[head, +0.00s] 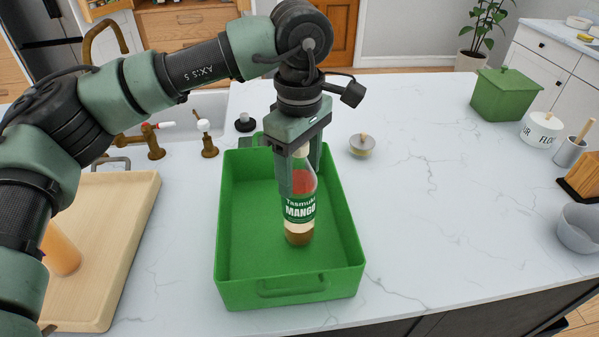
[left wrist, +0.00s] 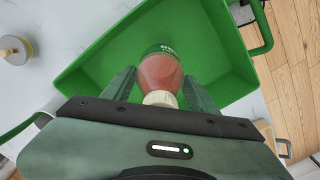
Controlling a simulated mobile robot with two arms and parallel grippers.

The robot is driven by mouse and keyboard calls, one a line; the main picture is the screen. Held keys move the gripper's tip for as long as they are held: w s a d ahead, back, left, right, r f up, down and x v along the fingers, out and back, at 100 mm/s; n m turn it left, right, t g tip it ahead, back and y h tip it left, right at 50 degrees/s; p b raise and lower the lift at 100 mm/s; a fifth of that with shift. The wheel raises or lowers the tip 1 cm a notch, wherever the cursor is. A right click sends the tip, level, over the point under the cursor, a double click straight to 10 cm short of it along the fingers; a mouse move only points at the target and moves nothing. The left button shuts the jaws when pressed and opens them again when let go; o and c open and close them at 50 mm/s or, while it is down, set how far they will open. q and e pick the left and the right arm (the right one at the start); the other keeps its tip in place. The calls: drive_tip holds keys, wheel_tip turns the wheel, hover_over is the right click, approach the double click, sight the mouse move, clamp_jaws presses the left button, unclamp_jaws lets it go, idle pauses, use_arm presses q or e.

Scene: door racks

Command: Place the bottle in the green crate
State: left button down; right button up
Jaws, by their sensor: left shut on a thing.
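The bottle (head: 299,212) has a white cap, an amber body and a green label reading "MANGO". My left gripper (head: 300,178) is shut on its upper part, pointing down. The bottle is upright in the head view, over the inside of the green crate (head: 234,292); I cannot tell whether its base touches the crate floor. In the left wrist view the bottle (left wrist: 161,72) sits between the two fingers of my left gripper (left wrist: 160,88), with the crate (left wrist: 80,70) behind it. No other item shows inside the crate. My right gripper is not in view.
A wooden tray (head: 132,205) holding an orange item (head: 61,250) lies at left, near the sink. A small lidded jar (head: 361,146) stands right of the crate. A green lidded box (head: 504,95) and kitchen containers stand further right. The counter between is clear.

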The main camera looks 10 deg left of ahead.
use_arm(q)
drive_tip(key=shift+f, duration=0.75)
drive_tip(key=c, duration=0.9)
unclamp_jaws()
drive_tip(key=shift+f, duration=0.15)
drive_tip(key=o, duration=0.5)
drive_tip(key=shift+c, duration=0.2)
